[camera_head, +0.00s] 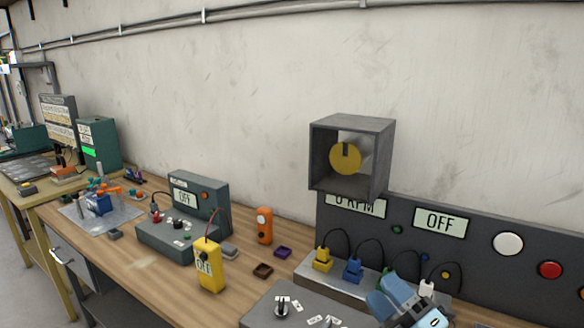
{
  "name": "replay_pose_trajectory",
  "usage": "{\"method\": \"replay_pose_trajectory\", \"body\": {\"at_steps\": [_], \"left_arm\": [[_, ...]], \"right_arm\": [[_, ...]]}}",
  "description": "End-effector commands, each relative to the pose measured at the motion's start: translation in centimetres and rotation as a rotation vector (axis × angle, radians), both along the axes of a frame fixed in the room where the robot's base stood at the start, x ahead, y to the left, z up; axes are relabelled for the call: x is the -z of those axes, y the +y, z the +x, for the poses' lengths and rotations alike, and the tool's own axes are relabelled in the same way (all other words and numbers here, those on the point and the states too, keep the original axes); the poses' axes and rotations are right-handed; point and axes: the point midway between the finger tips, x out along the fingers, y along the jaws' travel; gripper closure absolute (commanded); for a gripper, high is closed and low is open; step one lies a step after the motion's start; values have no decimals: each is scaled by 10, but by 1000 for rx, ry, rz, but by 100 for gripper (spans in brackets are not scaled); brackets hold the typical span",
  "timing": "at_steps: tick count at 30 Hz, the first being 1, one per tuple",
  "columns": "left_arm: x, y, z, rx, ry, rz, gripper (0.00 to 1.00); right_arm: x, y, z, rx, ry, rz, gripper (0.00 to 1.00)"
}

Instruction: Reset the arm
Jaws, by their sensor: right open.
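My right gripper (400,302), blue and grey, shows at the bottom right edge of the head view, with its arm mostly cut off below. It is open, and I see nothing held in it. It is in front of a row of coloured plugs, and hides part of that row. The yellow plug (322,260) and the blue plug (353,270) stand to its left, and a white plug (427,289) shows just to its right. My left gripper is not in view.
A dark panel (480,250) reads OFF, with a grey box (350,155) above it. A grey control box (300,308) lies left of my right gripper. A yellow meter (209,268) and an orange device (264,226) stand on the wooden bench (150,268).

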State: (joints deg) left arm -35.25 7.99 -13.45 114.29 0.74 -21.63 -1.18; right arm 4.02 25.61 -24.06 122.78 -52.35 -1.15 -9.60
Motion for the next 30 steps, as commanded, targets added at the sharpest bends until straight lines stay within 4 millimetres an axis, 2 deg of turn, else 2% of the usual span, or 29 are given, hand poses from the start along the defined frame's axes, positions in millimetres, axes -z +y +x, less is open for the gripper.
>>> {"method": "replay_pose_trajectory", "body": {"at_steps": [1, 4, 7, 9, 12, 15, 21, 30], "left_arm": [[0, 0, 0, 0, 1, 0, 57], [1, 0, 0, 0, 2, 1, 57], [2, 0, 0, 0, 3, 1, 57], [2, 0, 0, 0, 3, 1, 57], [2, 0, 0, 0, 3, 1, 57], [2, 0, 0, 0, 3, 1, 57], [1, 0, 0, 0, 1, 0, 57], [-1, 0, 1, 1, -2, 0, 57]], "right_arm": [[12, -17, -4, 87, 122, 130, 50], [46, -53, -14, 265, 381, 362, 50], [93, -82, -39, 438, 663, 563, 50], [125, -97, -64, 549, 854, 676, 50], [161, -107, -101, 670, 1079, 783, 50], [185, -110, -134, 757, 1253, 848, 50], [214, -109, -191, 885, 1520, 923, 50], [231, -103, -256, 1006, 1802, 963, 50]]}}
